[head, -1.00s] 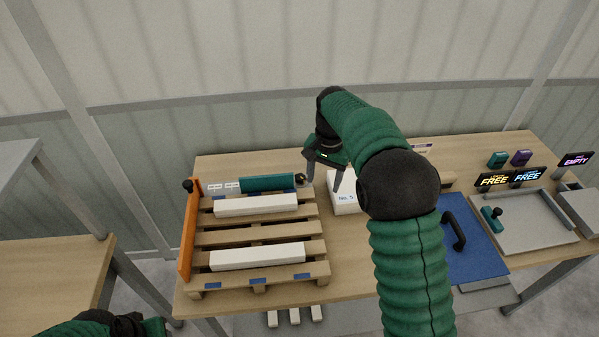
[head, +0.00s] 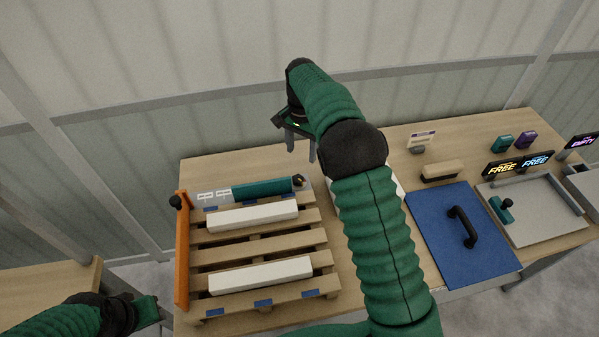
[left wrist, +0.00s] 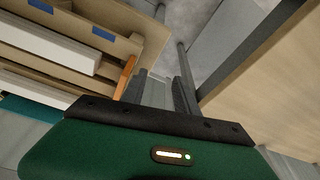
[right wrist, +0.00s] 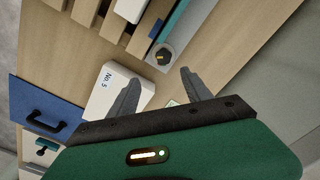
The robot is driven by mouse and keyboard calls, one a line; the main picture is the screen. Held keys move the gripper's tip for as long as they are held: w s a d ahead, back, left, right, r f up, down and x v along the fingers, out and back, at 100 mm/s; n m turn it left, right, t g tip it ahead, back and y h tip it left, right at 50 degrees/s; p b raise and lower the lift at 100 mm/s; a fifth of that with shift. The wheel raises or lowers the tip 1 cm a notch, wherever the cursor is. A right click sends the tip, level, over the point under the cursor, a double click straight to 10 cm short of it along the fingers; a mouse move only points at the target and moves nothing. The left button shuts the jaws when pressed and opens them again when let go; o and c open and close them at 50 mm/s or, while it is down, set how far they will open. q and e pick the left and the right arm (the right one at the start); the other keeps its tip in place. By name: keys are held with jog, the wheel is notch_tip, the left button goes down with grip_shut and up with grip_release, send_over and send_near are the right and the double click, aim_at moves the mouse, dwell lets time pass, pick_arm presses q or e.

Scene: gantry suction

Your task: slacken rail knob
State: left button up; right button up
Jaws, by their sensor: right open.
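The rail knob (head: 299,181), dark with a yellow mark, sits at the right end of the teal rail (head: 262,188) behind the pallet. It also shows in the right wrist view (right wrist: 162,55), ahead of the fingers. My right gripper (head: 300,153) is open and empty, raised above and behind the knob, apart from it. Its spread fingers show in the right wrist view (right wrist: 158,82). My left gripper (head: 158,312) is low at the left, off the table. In the left wrist view its fingers (left wrist: 159,82) stand apart with nothing between them.
The wooden pallet (head: 265,232) holds white bars. An orange bar (head: 183,255) with a black knob (head: 176,202) stands at its left. A white box (right wrist: 112,92) lies near the right gripper. A blue panel (head: 445,262) with a black handle is to the right.

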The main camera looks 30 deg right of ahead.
aim_at(298, 178)
jog(key=f, duration=0.3)
jog(key=a+f+p, duration=0.1)
jog(key=f, duration=0.3)
jog(key=w+f, duration=0.1)
jog(key=f, duration=0.3)
jog(key=shift+a+f, duration=0.25)
jog(key=shift+a, duration=0.05)
jog(key=shift+s+d+f, duration=0.2)
jog(key=shift+d+f, duration=0.15)
jog(key=shift+d, duration=0.15)
jog(key=shift+w+a+f, duration=0.1)
jog(key=shift+c, duration=1.2)
jog(key=shift+a, duration=0.25)
jog(key=c, duration=1)
jog(key=shift+d, duration=0.1)
grip_shut()
